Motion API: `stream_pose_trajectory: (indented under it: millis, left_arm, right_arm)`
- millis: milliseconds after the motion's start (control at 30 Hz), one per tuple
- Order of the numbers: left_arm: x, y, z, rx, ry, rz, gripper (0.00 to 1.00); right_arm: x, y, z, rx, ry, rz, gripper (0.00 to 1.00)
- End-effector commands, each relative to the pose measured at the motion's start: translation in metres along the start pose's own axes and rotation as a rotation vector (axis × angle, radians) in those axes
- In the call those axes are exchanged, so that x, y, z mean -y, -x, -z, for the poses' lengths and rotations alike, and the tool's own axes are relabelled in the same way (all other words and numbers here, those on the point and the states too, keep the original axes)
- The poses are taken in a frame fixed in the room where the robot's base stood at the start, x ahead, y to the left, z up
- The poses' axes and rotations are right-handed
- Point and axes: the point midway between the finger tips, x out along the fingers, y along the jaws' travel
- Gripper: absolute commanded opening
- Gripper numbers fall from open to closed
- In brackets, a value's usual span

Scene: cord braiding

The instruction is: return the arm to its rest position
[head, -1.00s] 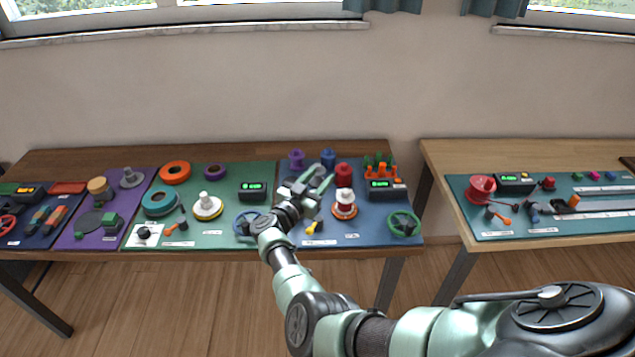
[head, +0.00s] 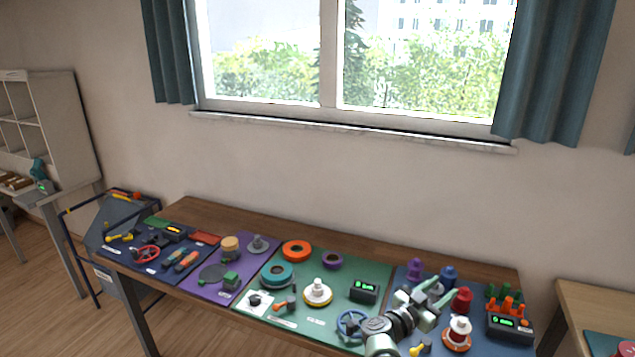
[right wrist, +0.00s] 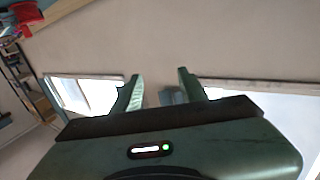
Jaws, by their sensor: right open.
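My right gripper (head: 438,291) shows in the head view over the blue mat (head: 402,272) at the right end of the long table. Its arm comes in from the bottom edge. The purple spool (head: 415,268) and blue spool (head: 448,275) stand behind it, and the red spool (head: 462,300) is just right of its fingertips. In the right wrist view the two green fingers (right wrist: 160,77) stand apart with nothing between them. Most of my right arm is out of the head view. My left gripper is not in view.
The long wooden table (head: 200,214) also carries a green mat (head: 375,272), a purple mat (head: 205,291) and a navy mat. A white spool (head: 460,328) and a black box with a green display (head: 510,329) are near the gripper. Another table (head: 590,300) stands at right.

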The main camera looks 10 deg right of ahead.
Motion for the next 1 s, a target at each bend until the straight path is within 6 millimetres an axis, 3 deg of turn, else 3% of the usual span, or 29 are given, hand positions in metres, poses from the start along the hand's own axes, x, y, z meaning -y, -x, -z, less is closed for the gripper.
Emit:
stream_pose_trajectory:
  millis: [167, 267, 367, 533, 667, 800, 1000]
  left_arm:
    - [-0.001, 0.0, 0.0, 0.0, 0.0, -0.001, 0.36]
    - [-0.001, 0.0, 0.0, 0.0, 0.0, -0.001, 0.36]
    - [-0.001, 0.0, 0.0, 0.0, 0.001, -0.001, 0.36]
    - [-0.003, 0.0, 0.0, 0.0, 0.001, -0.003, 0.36]
    - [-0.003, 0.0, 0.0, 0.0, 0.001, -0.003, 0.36]
    - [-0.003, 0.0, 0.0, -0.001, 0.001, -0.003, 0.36]
    - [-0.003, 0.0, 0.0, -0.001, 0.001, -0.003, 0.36]
  right_arm:
    - [0.001, -0.011, 0.007, -0.07, -0.005, 0.237, 0.42]
    - [0.009, 0.003, 0.008, -0.074, 0.021, 0.46, 0.42]
    - [0.015, 0.035, 0.001, -0.023, 0.079, 0.678, 0.42]
    - [0.002, 0.118, -0.031, 0.17, 0.237, 0.979, 0.42]
    - [-0.036, 0.191, -0.059, 0.386, 0.39, 1.122, 0.42]
    - [-0.096, 0.26, -0.078, 0.623, 0.544, 1.173, 0.42]
    - [-0.163, 0.314, -0.082, 0.835, 0.672, 1.148, 0.42]
